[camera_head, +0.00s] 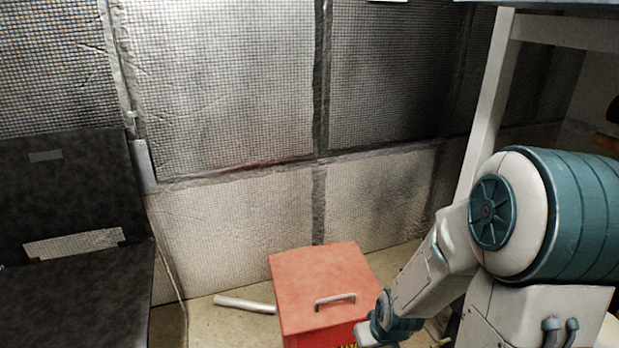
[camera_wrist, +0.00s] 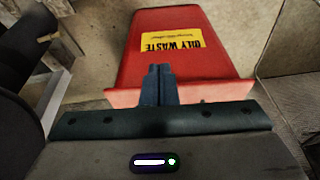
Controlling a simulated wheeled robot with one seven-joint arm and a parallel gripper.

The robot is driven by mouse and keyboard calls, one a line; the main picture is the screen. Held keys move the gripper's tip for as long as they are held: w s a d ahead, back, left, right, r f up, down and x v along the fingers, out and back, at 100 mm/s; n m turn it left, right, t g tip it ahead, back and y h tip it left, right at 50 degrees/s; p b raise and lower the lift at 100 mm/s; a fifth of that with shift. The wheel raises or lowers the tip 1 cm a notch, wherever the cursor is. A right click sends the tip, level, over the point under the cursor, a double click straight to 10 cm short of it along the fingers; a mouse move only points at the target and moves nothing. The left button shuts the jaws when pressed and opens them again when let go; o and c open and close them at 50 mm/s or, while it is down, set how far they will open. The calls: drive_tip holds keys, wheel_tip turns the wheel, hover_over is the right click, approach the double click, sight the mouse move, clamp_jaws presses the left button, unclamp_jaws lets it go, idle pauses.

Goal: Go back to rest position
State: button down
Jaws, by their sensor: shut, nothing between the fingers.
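My gripper (camera_wrist: 159,86) shows in the wrist view with its two dark fingers together, shut and empty. The fingers overlap the near edge of a red bin in the picture; I cannot tell whether they touch it. In the head view my arm reaches down from the right, and its lower end is beside the red bin's right side. The fingers are hidden or out of frame there.
The red bin (camera_head: 318,284), with a grey handle on its closed lid, stands on the floor; its yellow label (camera_wrist: 173,39) reads "OILY WASTE". A white tube (camera_head: 244,304) lies left of it. A dark panel (camera_head: 75,200) is at left. A white rack post (camera_head: 487,105) rises behind my arm.

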drive_tip(key=s+r+p, duration=0.3)
drive_tip(key=r+p, duration=0.8)
drive_tip(key=r, duration=0.6)
drive_tip(key=s+a+r+m+p, duration=0.1)
drive_tip(key=s+r+p, duration=0.3)
drive_tip(key=r+p, duration=0.7)
drive_tip(key=s+r+m+p, duration=0.1)
drive_tip(key=s+r+p, duration=0.2)
drive_tip(key=r+p, duration=0.8)
wheel_tip(320, 180, up, 13)
drive_tip(key=shift+s+a+r+g+h, duration=0.2)
drive_tip(key=shift+s+a+g+h, duration=0.1)
drive_tip(key=shift+g, duration=0.1)
